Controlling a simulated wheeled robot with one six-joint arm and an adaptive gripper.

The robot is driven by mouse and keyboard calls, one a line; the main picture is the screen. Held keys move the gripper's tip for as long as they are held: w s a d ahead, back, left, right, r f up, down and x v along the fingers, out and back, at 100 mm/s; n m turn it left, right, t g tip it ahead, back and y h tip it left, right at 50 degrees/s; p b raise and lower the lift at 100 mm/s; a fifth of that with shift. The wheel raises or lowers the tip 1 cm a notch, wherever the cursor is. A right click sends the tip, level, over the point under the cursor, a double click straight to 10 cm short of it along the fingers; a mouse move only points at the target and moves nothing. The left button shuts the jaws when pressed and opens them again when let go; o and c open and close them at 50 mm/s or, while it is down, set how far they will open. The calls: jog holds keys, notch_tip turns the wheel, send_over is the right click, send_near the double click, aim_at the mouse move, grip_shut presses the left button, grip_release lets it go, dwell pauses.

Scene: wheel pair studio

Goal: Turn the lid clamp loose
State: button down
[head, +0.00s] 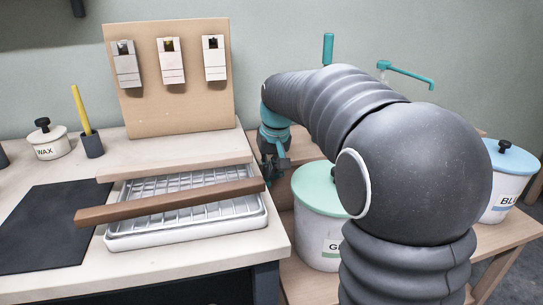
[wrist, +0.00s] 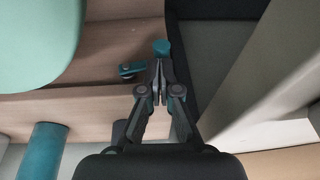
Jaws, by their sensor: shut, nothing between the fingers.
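My gripper (wrist: 158,95) is shut and empty, its fingertips together in the wrist view. In the head view my gripper (head: 271,172) points down between the bench's right end and the green-lidded bucket (head: 318,235). A teal round-ended piece (wrist: 161,47) shows just beyond the fingertips. A small teal and dark piece (wrist: 131,70) lies just left of them on the wood. I cannot tell whether either is the lid clamp or whether the fingers touch them. The bucket's pale green lid (wrist: 35,40) is at the upper left of the wrist view.
A wooden bar (head: 165,203) lies across a metal tray (head: 190,232) on the bench, close left of my gripper. A blue-lidded bucket (head: 512,160) stands at the right. A teal cylinder (wrist: 42,150) shows lower left in the wrist view. A teal lever (head: 405,73) is behind my arm.

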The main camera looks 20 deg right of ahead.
jog(key=shift+f, duration=0.6)
jog(key=shift+a+f, duration=0.25)
jog(key=shift+r, duration=0.1)
jog(key=shift+r+p, duration=0.55)
jog(key=shift+r, duration=0.25)
